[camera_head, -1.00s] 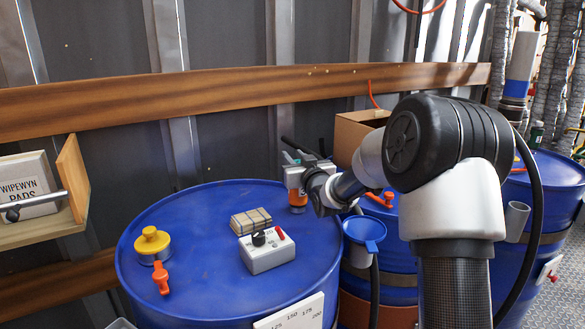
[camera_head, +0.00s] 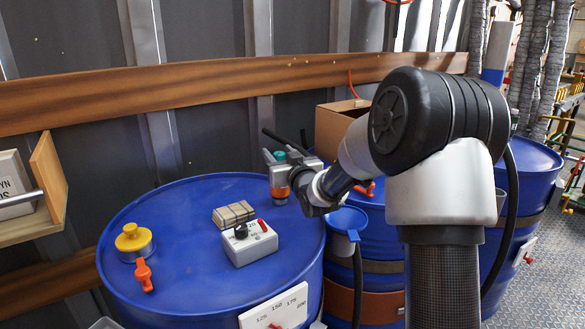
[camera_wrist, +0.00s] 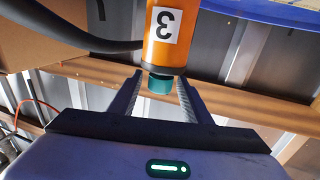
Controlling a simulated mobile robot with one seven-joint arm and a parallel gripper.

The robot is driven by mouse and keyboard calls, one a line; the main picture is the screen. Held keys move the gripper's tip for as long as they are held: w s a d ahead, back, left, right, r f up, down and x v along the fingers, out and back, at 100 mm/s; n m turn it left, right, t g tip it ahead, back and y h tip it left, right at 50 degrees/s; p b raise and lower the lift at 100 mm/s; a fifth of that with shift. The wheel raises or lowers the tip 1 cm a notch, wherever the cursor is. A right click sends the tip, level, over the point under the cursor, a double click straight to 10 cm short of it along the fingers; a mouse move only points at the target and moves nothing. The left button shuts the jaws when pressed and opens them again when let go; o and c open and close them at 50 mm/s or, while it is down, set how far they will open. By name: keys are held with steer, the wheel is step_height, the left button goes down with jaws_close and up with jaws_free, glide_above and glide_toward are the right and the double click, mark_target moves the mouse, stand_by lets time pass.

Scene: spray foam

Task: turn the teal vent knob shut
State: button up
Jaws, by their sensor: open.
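The teal vent knob (camera_head: 280,155) caps an upright orange cylinder (camera_head: 280,191) at the far right edge of the blue drum top. In the wrist view the teal knob (camera_wrist: 160,85) sits at the end of the orange cylinder (camera_wrist: 168,35), which bears a white label with a "3". My gripper (camera_wrist: 160,79) is open, with one finger on each side of the knob. Small gaps seem to show between knob and fingers; I cannot tell whether either touches. In the head view my gripper (camera_head: 281,158) reaches the knob from the right, and my wrist hides part of the cylinder.
On the blue drum (camera_head: 180,205) stand a grey control box (camera_head: 250,243), a bundle of blocks (camera_head: 233,215), a yellow-capped fitting (camera_head: 134,241) and an orange valve (camera_head: 144,275). A blue funnel (camera_head: 346,222) and a cardboard box (camera_head: 336,130) are close to my wrist.

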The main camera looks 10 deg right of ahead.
steer(key=s+d+p, duration=0.1)
steer(key=s+d, duration=0.1)
steer(key=s, duration=1.1)
steer(key=shift+s+d, duration=0.15)
steer(key=shift+s, duration=0.2)
steer(key=shift+r, duration=0.1)
